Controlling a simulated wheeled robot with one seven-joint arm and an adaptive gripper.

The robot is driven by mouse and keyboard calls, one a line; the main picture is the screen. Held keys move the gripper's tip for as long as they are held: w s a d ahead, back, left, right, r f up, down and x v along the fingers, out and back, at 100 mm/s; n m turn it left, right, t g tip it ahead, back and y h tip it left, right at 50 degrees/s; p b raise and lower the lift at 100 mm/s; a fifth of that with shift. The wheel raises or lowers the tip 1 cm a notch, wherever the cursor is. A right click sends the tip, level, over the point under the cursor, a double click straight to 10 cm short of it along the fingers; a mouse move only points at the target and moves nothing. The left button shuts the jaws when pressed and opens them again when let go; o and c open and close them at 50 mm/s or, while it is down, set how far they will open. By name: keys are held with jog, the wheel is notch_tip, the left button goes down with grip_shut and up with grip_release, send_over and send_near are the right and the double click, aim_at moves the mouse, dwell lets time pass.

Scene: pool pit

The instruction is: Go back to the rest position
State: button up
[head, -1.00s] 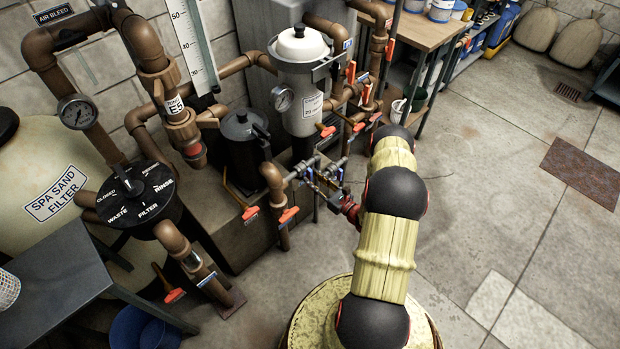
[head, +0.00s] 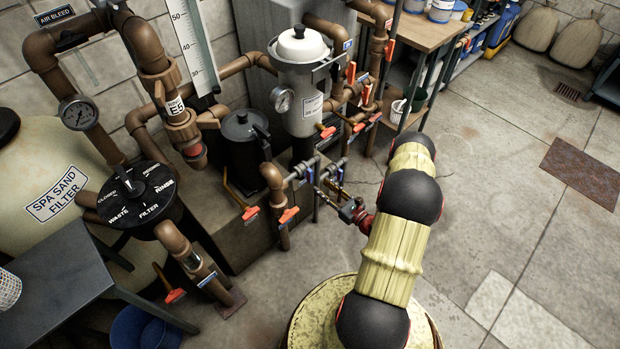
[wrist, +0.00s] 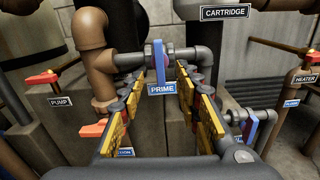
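My gripper (head: 324,192) is out in front of the small grey pipe run in the head view. In the wrist view its two yellow-padded fingers (wrist: 165,90) stand apart with nothing held between them. A valve with a blue and purple upright handle (wrist: 158,58) and a PRIME label (wrist: 162,88) shows through the gap, beyond the fingertips. The handle appears clear of both pads. My arm reaches from the bottom of the head view up and then bends left toward the pipes.
The white-lidded cartridge housing (head: 302,90) and the black pump pot (head: 243,145) stand behind the pipes. Orange-handled valves (head: 289,215) are close to the left. A workbench (head: 430,28) is at the back.

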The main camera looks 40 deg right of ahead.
jog(key=shift+s, duration=0.55)
